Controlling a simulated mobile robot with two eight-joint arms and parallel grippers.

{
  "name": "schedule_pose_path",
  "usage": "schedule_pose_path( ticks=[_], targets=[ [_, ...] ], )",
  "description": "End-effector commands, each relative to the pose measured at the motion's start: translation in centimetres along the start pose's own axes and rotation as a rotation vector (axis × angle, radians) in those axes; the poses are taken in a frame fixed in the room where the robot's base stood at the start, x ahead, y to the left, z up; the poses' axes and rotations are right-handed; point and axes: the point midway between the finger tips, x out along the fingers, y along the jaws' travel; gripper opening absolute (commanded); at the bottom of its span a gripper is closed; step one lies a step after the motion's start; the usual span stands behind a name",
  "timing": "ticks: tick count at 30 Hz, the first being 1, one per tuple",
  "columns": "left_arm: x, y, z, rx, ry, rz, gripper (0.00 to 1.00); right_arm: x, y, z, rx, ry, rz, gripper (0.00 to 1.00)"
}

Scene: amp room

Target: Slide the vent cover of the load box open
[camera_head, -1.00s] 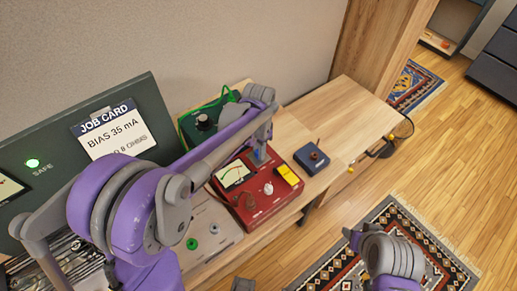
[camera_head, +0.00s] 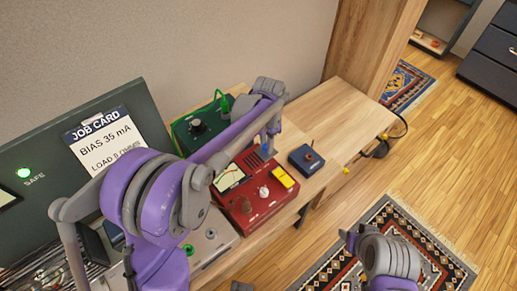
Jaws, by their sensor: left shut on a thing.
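A red box (camera_head: 243,205) with a meter, a white knob and a yellow block stands on the wooden bench; it appears to be the load box. A dark slotted patch (camera_head: 254,161), likely the vent, shows on its top near the back. My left gripper (camera_head: 267,147) reaches down at the box's back edge. It is shut on a small part there, probably the vent cover's tab; a bit of blue shows at the tips. The cover itself is mostly hidden by the gripper. My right gripper (camera_head: 357,240) is low at the right, away from the box; its jaws are unclear.
A green box (camera_head: 198,128) with a black knob stands behind the red box. A small blue box (camera_head: 306,158) with a stick stands to its right. A grey panel (camera_head: 212,240) lies in front left. The bench's right end (camera_head: 345,105) is clear.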

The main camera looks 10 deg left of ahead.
Motion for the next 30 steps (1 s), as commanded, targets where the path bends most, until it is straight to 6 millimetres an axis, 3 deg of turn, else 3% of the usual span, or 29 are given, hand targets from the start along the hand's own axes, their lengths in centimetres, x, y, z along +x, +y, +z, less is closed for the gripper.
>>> schedule_pose_path(
  ticks=[8,9,13,23,30],
  targets=[
    [-0.1,0.0,-0.5,0.000,0.013,-0.003,0.00,0.0,0.0,0.0,0.000,0.000,0.000,0.50],
    [-0.1,0.0,-0.6,0.000,0.013,-0.003,0.34,0.0,0.0,0.0,0.000,0.000,0.000,0.50],
    [-0.1,0.0,-0.5,0.000,0.012,-0.002,0.57,0.0,0.0,0.0,0.000,0.000,0.000,0.50],
    [-0.2,0.0,-0.4,0.000,0.009,-0.001,0.57,0.0,0.0,0.0,0.000,0.000,0.000,0.50],
    [-3.7,0.0,-0.3,0.000,0.009,-0.001,0.57,-0.2,0.0,-0.2,0.000,0.001,0.000,0.50]
  ],
)
